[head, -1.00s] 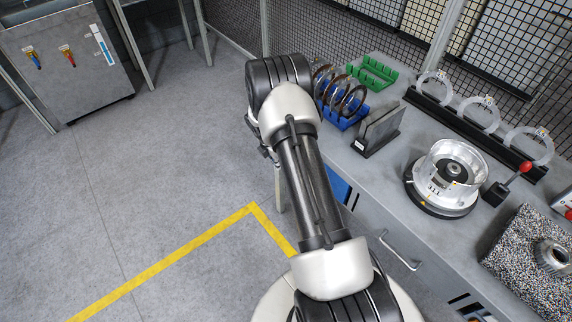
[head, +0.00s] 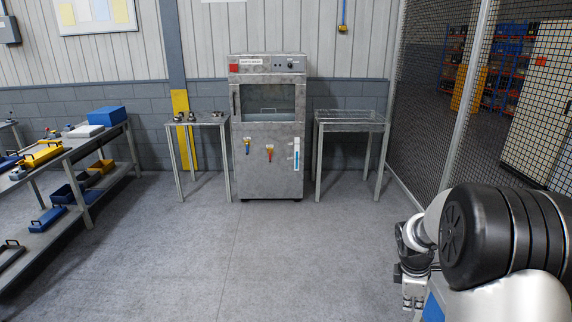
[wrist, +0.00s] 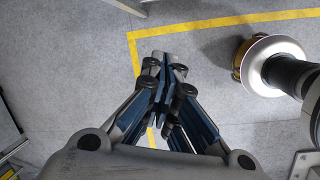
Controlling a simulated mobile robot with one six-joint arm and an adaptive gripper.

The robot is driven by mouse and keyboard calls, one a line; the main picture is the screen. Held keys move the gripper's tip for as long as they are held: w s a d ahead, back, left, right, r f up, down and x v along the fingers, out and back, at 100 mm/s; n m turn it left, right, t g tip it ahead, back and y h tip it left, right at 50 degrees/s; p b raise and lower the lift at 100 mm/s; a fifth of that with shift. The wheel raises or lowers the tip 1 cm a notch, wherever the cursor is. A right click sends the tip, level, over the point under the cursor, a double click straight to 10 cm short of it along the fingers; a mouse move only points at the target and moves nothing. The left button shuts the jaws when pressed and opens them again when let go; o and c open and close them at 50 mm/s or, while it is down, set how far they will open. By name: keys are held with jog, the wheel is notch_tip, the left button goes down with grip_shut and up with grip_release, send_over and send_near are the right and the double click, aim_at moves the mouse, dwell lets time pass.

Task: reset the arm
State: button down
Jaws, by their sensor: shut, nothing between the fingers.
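My gripper (wrist: 165,75) is shut with nothing between its fingers in the wrist view. It points down over bare grey floor with a yellow line on it. In the head view my gripper (head: 413,300) hangs low at the right, below the black and white arm joint. The arm hides part of what lies behind it at the lower right.
A metal cabinet (head: 268,165) stands against the back wall, between a small table (head: 197,122) and a wire-topped table (head: 352,122). A workbench (head: 60,160) with trays is at the left. Mesh fence (head: 430,100) runs along the right. The middle floor is clear.

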jog(key=s+a+r+m+t, duration=0.1)
jog(key=s+a+r+m, duration=0.45)
jog(key=r, duration=0.65)
jog(key=s+a+r+m+t+y, duration=0.1)
jog(key=s+a+r+m, duration=0.2)
jog(key=s+a, duration=0.4)
jog(key=s+a+r+m+t+y, duration=0.1)
jog(key=s+a+r+m, duration=0.2)
jog(key=s, duration=1.2)
jog(key=a+m, duration=0.2)
jog(key=a, duration=0.1)
jog(key=shift+s+a+r+y, duration=0.15)
jog(key=shift+a+y, duration=0.25)
